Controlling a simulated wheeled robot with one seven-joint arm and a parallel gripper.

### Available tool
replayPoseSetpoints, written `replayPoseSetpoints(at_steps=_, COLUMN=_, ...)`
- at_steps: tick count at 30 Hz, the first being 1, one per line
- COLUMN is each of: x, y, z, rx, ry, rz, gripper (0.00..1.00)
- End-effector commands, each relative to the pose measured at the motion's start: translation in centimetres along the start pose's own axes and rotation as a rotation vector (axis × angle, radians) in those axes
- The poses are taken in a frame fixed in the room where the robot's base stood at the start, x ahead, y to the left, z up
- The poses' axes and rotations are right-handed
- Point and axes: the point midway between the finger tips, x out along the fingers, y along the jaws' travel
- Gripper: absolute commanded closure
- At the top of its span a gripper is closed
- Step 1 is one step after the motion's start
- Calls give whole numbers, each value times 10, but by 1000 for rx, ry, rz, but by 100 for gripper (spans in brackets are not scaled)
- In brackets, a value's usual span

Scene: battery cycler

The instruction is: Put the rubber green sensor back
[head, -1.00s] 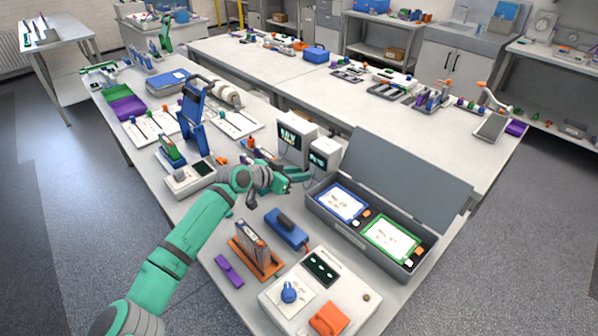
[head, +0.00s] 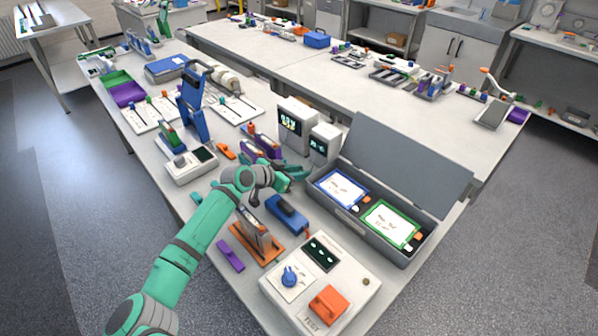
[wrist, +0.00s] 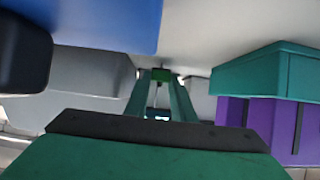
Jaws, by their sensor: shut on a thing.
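My gripper (head: 284,184) is over the near table, between the blue block device and the rack of purple blocks. In the wrist view, my gripper (wrist: 160,88) has its two green fingers closed on a small dark green piece (wrist: 161,75), which I take to be the rubber green sensor. In the head view the piece cannot be told apart from the green fingers. The place it belongs is not clearly identifiable.
A blue block device (head: 287,213) lies close in front of my gripper. Purple blocks (head: 262,146) stand just behind it. White display boxes (head: 296,125), an open grey case (head: 348,222) and a white test box (head: 350,292) are nearby.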

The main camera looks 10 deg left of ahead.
Motion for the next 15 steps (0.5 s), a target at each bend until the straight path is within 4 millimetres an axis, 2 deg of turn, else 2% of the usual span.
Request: replayPoseSetpoints(at_steps=15, x=3, y=0, z=5, rx=-1, ry=0, rz=0, gripper=100)
